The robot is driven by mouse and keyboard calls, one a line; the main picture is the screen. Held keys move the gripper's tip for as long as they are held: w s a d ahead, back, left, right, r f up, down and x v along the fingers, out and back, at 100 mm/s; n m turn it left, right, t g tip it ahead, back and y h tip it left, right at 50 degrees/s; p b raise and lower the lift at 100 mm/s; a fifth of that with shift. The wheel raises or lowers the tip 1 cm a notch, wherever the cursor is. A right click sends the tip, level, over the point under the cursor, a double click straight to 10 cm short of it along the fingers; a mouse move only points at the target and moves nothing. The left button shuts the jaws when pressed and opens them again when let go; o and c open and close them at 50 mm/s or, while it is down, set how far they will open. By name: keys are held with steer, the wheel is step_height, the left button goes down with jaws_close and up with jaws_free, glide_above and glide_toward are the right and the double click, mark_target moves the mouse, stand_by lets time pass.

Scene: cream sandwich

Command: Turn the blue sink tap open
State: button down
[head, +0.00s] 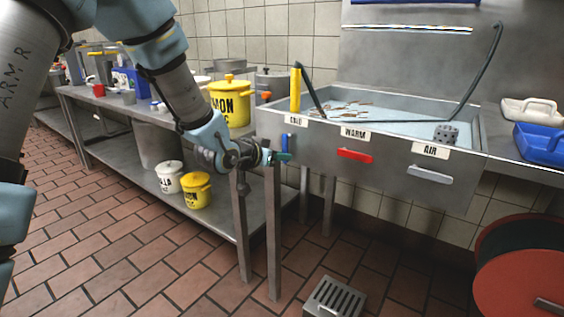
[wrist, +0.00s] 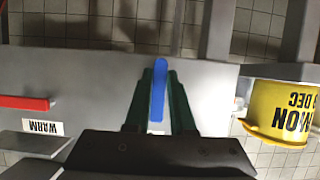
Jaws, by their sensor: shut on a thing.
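The blue tap handle (head: 284,143) is on the front of the steel sink, below the COLD label (head: 294,120). In the wrist view the blue handle (wrist: 158,92) lies between the two dark green fingers. My gripper (head: 275,157) is at the sink's left front corner, and it shows in the wrist view (wrist: 160,78) shut on the handle. In the wrist view the blue handle runs up and down the picture, crosswise to the red handle. The fingers hide part of the blue handle.
The red WARM handle (head: 354,155) and the pale AIR handle (head: 429,174) are farther right on the sink front. A yellow lemon pot (head: 230,100) stands on the left table. A floor grate (head: 338,298) and a red reel (head: 525,270) are at lower right.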

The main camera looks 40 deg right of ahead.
steer(key=shift+w, duration=0.1)
stand_by(0.4)
steer(key=c, duration=0.8)
jaws_free()
steer(key=shift+o, duration=0.2)
steer(key=shift+a, duration=0.1)
steer(key=v, duration=1)
steer(key=shift+a+r, duration=0.25)
